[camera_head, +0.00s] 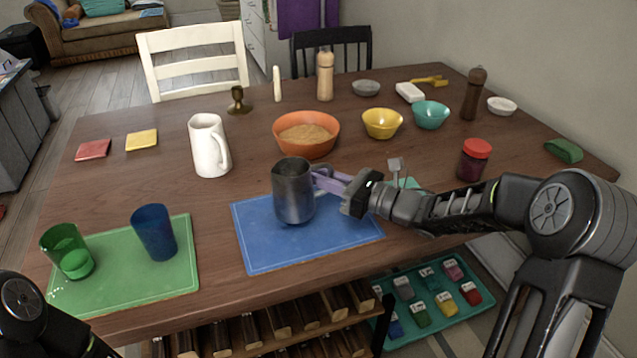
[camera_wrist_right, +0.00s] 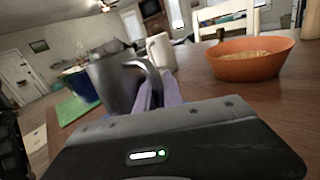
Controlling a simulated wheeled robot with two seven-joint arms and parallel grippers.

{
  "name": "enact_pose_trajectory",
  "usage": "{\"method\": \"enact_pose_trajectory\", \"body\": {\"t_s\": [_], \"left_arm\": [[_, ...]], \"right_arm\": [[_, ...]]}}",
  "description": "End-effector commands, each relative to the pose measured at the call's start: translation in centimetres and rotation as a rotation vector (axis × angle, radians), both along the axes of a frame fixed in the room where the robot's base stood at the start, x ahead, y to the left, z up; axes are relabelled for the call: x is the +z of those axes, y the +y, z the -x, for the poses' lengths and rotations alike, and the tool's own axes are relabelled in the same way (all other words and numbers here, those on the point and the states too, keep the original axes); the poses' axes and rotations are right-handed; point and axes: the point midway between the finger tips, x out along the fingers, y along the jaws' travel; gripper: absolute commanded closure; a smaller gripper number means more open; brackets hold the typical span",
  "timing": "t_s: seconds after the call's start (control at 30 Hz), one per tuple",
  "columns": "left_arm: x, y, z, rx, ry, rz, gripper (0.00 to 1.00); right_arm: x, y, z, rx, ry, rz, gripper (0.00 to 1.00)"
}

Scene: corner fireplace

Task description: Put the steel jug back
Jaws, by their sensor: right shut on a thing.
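The steel jug (camera_head: 294,192) stands upright at the blue mat (camera_head: 340,231) in the head view; I cannot tell whether its base touches the mat. My right gripper (camera_head: 322,181) reaches in from the right and is shut on the jug's handle side. In the right wrist view the jug (camera_wrist_right: 113,85) is between the purple fingers (camera_wrist_right: 160,95), its handle facing me. My left arm shows at the lower left corner of the head view, but its gripper is outside the picture.
A white pitcher (camera_head: 207,150) and an orange bowl (camera_head: 306,134) stand behind the jug. A green mat (camera_head: 120,290) holds a green cup (camera_head: 66,250) and a blue cup (camera_head: 154,232). A red-lidded jar (camera_head: 474,160) stands right, beyond my forearm.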

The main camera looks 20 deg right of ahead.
Motion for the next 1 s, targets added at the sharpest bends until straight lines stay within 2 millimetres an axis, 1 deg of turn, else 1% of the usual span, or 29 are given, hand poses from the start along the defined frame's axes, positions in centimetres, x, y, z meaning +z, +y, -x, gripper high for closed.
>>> {"method": "enact_pose_trajectory", "body": {"t_s": [0.03, 0.13, 0.4, 0.5, 0.53, 0.77, 1.0], "left_arm": [[-0.1, 0.0, 0.0, 0.000, 0.000, 0.000, 0.64], [-0.1, 0.0, 0.0, 0.000, 0.000, 0.000, 0.64], [-0.1, 0.0, 0.0, 0.000, 0.000, 0.000, 0.64], [-0.4, 0.0, 0.0, 0.000, 0.000, 0.000, 0.64], [-0.3, 0.0, 0.0, 0.000, 0.000, 0.000, 0.64], [-0.3, 0.0, 0.0, 0.000, 0.000, 0.000, 0.64], [-0.2, 0.0, 0.0, 0.000, 0.000, 0.000, 0.64]], "right_arm": [[-0.8, 0.0, 0.0, 0.000, 0.002, -0.002, 1.00], [-1.7, 0.0, 0.0, -0.001, 0.000, -0.001, 1.00], [-1.7, 0.0, 0.0, 0.000, -0.001, 0.000, 1.00], [-1.9, 0.0, 0.0, 0.000, -0.001, 0.000, 1.00], [-1.9, 0.0, 0.0, 0.000, -0.001, 0.001, 0.86], [-1.9, 0.0, 0.0, 0.000, 0.000, 0.000, 0.68], [-1.8, 0.0, 0.0, 0.000, 0.000, 0.000, 0.67]]}}
